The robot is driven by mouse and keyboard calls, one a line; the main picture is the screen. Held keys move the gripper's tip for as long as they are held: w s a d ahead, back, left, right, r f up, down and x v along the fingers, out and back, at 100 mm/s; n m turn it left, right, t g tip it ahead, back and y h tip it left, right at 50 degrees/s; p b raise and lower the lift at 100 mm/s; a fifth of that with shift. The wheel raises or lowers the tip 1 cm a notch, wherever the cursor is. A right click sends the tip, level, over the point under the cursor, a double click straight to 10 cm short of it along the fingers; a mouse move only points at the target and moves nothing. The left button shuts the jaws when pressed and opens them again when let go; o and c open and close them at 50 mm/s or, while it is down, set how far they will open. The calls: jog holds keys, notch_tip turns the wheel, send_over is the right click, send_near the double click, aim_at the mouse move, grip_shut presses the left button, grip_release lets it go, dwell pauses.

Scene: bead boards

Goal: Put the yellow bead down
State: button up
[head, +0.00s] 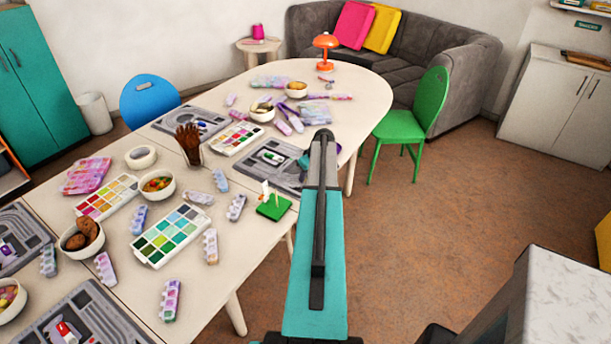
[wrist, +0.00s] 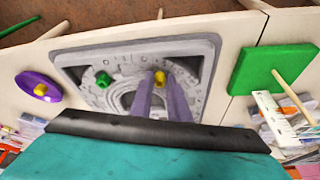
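In the wrist view, a small yellow bead (wrist: 160,77) sits between the tips of my gripper (wrist: 161,84). Its two purple fingers close in on it from both sides. They are over the grey bead board (wrist: 205,48), which has curved grooves and a raised rim. Whether the bead touches the board is hard to tell. A green bead (wrist: 103,79) is on the board, left of the fingers. In the head view the board (head: 285,184) is partly behind my teal arm, and the fingertips and held bead are hidden.
A purple disc with another yellow piece (wrist: 40,89) lies left of the board in the wrist view. A green block with an upright stick (wrist: 262,70) is at right.

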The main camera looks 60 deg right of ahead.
jog(key=shift+s, duration=0.15)
jog(key=d+b+v, duration=0.1)
jog(key=b+v, duration=0.2)
jog(key=v, duration=0.9)
jog(key=shift+a+r, duration=0.25)
jog(key=shift+a, duration=0.05)
dwell(0.7)
